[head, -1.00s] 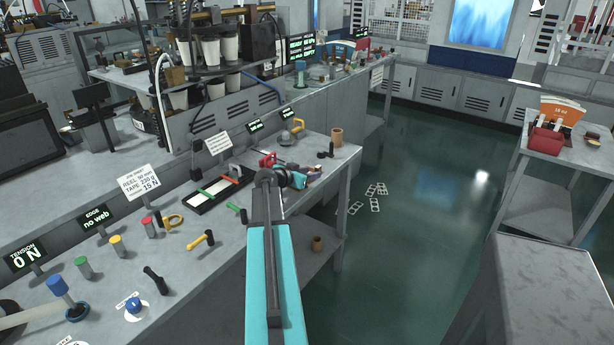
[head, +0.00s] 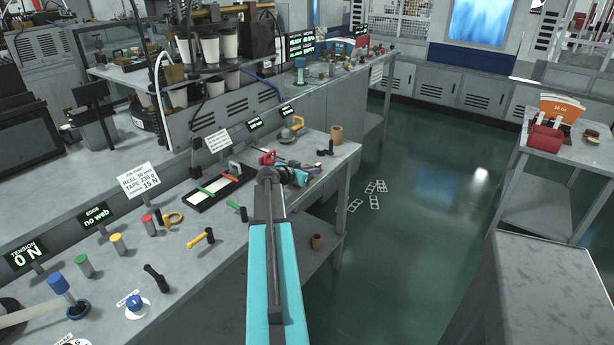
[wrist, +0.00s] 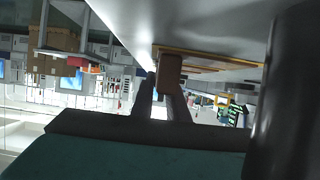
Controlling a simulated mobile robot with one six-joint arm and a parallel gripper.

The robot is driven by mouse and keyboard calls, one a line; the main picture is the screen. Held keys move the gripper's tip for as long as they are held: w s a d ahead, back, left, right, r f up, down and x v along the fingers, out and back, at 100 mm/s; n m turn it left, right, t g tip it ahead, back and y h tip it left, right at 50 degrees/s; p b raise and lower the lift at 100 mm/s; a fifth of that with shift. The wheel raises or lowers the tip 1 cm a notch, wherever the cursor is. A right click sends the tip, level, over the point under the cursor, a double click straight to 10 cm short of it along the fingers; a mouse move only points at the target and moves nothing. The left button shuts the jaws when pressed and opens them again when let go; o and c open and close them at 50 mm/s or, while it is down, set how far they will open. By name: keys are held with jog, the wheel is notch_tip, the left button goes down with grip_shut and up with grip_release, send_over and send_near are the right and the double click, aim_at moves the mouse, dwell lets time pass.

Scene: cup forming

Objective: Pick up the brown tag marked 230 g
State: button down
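My gripper (wrist: 160,85) shows in the wrist view as two dark fingers with a narrow gap between them. A small brown block (wrist: 170,75) shows at the fingertips, overlapping the right finger; I cannot tell whether it is the 230 g tag or whether the fingers grip it. In the head view my teal-and-dark gripper end (head: 290,174) is low over the far right part of the bench, beside red tools, and my arm hides part of that spot. No marking of 230 g on a brown tag is readable. A white sign (head: 139,181) lists tape 230 g.
The grey bench (head: 225,262) holds a black tray (head: 205,200), a yellow-handled tool (head: 203,239), colored pegs and a blue knob (head: 134,303). White outlined pieces (head: 374,194) lie on the floor.

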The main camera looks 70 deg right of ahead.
jog(key=shift+r, duration=0.1)
dwell(0.3)
jog(key=shift+r+b, duration=0.6)
jog(key=shift+r, duration=0.85)
jog(key=shift+s+a+r, duration=0.2)
jog(key=shift+s, duration=0.05)
jog(key=s+a+r+b, duration=0.1)
jog(key=s+a+b, duration=0.2)
jog(key=s+a, duration=0.6)
jog(key=s, duration=0.3)
jog(key=shift+s+a+r, duration=0.15)
jog(key=shift+r, duration=0.1)
